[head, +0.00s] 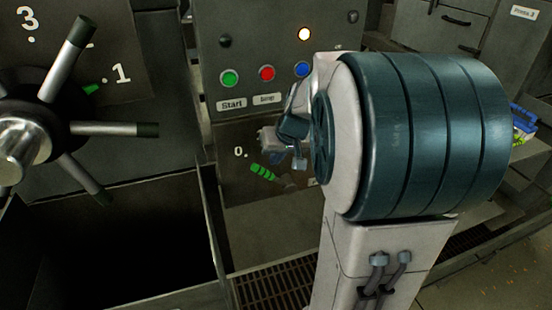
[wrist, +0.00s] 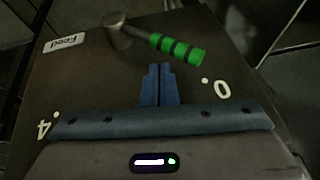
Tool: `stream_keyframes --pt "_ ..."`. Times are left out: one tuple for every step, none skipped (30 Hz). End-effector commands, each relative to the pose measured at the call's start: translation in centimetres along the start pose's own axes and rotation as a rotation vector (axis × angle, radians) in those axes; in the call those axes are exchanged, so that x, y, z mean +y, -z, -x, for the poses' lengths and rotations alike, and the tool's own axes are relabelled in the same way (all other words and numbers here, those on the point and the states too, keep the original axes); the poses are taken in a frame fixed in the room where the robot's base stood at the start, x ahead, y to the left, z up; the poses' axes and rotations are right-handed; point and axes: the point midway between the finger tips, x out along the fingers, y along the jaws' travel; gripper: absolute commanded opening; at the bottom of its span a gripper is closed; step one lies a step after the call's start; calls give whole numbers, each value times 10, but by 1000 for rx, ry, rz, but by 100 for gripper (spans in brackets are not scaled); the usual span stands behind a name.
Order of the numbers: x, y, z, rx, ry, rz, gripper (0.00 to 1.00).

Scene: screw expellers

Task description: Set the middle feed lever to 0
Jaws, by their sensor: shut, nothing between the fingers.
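The feed lever has a green grip with black bands (wrist: 175,47) and a grey metal hub (wrist: 118,30). Its grip tip points towards the side where the white 0 (wrist: 222,88) is, but lies off that mark. In the head view the green grip (head: 263,172) sits just below and right of the 0 (head: 240,152). My gripper (wrist: 162,68) is shut and empty, its blue fingertips close beside the lever's shaft and grip; I cannot tell if they touch. The white 4 (wrist: 45,127) is across the panel. My arm hides part of the panel in the head view.
A "Feed" label (wrist: 64,42) is beside the hub. Above the lever are green (head: 230,78), red (head: 267,73) and blue (head: 302,69) buttons. A large spoked handwheel (head: 25,130) stands at left, above a dark open bin. A floor grating (head: 275,288) lies below.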

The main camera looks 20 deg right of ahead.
Motion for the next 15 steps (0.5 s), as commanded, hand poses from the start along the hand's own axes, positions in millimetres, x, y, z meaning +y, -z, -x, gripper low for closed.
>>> stream_keyframes --pt "6 5 12 6 -1 0 0" --pt "4 5 19 10 0 4 0" --pt "1 4 28 10 0 5 0" --pt "0 4 35 10 -1 5 0" --pt "-2 4 42 11 -1 5 0" --pt "-3 4 52 11 -1 4 0" --pt "-4 4 58 10 -2 4 0" --pt "-4 4 65 11 -2 3 0" --pt "-5 4 72 10 -2 2 0" --pt "-6 4 78 11 -2 1 0" --pt "-7 3 83 10 -3 1 0" --pt "-7 3 88 9 -3 1 0" --pt "-8 3 92 9 -2 0 0" --pt "-9 4 96 9 -2 0 0" --pt "-9 4 100 9 -2 -1 0"
